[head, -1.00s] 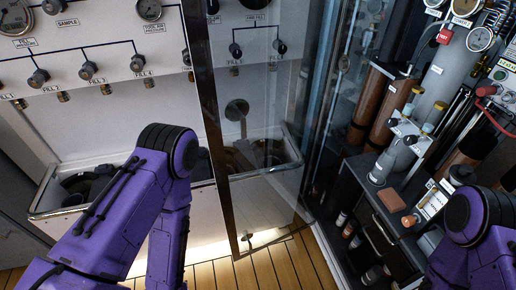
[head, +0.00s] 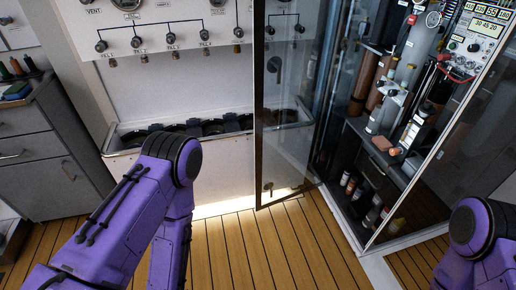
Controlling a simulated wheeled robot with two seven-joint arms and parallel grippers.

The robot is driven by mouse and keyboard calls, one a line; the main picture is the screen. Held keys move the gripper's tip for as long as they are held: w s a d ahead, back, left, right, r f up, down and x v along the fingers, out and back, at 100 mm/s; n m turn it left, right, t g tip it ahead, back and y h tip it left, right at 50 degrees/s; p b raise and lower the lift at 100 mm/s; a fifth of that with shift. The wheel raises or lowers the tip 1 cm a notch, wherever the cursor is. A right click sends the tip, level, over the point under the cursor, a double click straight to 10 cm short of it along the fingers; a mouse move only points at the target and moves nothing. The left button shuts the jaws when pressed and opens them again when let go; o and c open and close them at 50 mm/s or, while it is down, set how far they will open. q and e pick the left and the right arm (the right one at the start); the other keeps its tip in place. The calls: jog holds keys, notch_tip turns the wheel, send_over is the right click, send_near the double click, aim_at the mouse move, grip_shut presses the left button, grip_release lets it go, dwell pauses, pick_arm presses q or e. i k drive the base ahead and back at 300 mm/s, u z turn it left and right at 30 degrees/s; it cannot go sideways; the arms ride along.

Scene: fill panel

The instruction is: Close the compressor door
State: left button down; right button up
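The compressor cabinet (head: 355,140) stands at the right with its inside exposed. A dark-framed glass door (head: 283,150) stands open at the cabinet's left side, in front of the white fill panel. A round dark handle or knob (head: 274,64) shows on or through its glass. A second glass panel (head: 440,170) with a pale frame is at the cabinet's right. My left arm comes in from the lower left and my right arm from the lower right. Both arms appear apart from the door. Neither gripper is in view.
The white fill panel (head: 195,85) with knobs and gauges stands at the back, with a trough (head: 125,138) of dark round holders below. A grey drawer cabinet (head: 45,150) is at the left. The plank floor (head: 260,250) in front is clear.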

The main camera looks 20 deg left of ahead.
aim_at(259, 5)
jog(key=u, duration=0.8)
jog(key=i, duration=1.2)
jog(key=z, duration=0.3)
